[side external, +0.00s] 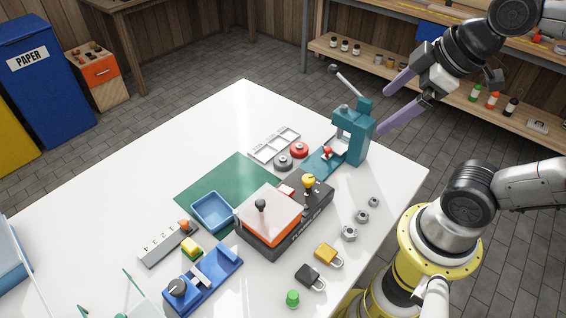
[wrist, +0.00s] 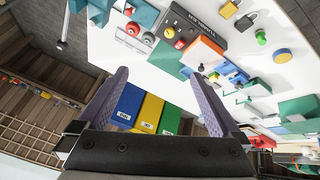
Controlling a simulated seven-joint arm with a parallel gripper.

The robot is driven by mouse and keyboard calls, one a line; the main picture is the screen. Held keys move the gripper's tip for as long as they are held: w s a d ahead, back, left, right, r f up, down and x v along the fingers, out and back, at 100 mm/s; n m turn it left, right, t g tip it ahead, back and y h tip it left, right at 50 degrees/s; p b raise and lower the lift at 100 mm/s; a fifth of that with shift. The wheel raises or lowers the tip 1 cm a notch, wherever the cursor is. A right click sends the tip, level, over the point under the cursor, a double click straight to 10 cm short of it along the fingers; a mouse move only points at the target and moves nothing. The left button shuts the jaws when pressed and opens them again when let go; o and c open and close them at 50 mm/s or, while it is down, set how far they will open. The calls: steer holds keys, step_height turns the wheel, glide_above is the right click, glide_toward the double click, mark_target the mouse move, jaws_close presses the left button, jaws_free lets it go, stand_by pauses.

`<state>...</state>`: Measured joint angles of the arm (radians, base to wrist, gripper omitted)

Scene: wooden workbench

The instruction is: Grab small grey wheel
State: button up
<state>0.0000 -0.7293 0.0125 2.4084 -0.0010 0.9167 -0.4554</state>
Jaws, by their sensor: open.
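The small grey wheel (side external: 284,161) lies flat on the white table, next to a red wheel (side external: 299,149) and in front of a pale compartment tray (side external: 274,144). It also shows in the wrist view (wrist: 147,38), near the top and close to the red wheel (wrist: 133,28). My gripper (side external: 383,110) is open and empty, with its two purple fingers spread. It is high above the table's far right side, well apart from the grey wheel. In the wrist view the fingers of my gripper (wrist: 157,77) have nothing between them.
A teal press (side external: 355,130) with a raised lever stands between my gripper and the wheels. An orange-topped box (side external: 270,215), a blue tray (side external: 212,212), several nuts and two padlocks share the white table (side external: 245,108). The table's far left corner is clear.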

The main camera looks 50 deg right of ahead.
steer(key=w+r+n+g, duration=0.1)
steer(key=w+r+n, duration=0.2)
steer(key=w+n, duration=0.5)
steer(key=n+g, duration=0.4)
steer(key=n, duration=0.2)
glide_above(283, 158)
step_height(283, 158, down, 12)
steer(key=r, duration=0.1)
steer(key=shift+g, duration=0.8)
steer(key=f, duration=1.2)
steer(key=d+f, duration=0.1)
steer(key=f, duration=0.5)
steer(key=shift+w+d+f, duration=0.1)
steer(key=shift+w+f, duration=0.05)
steer(key=shift+w, duration=0.05)
steer(key=shift+s+a+f, duration=0.1)
steer(key=shift+a+f, duration=0.1)
steer(key=shift+f, duration=0.7)
steer(key=shift+s+a+f, duration=0.1)
steer(key=shift+a+f, duration=0.1)
steer(key=shift+f, duration=0.65)
steer(key=shift+a+f, duration=0.2)
steer(key=shift+f, duration=0.7)
steer(key=shift+c, duration=0.2)
steer(key=c, duration=1.4)
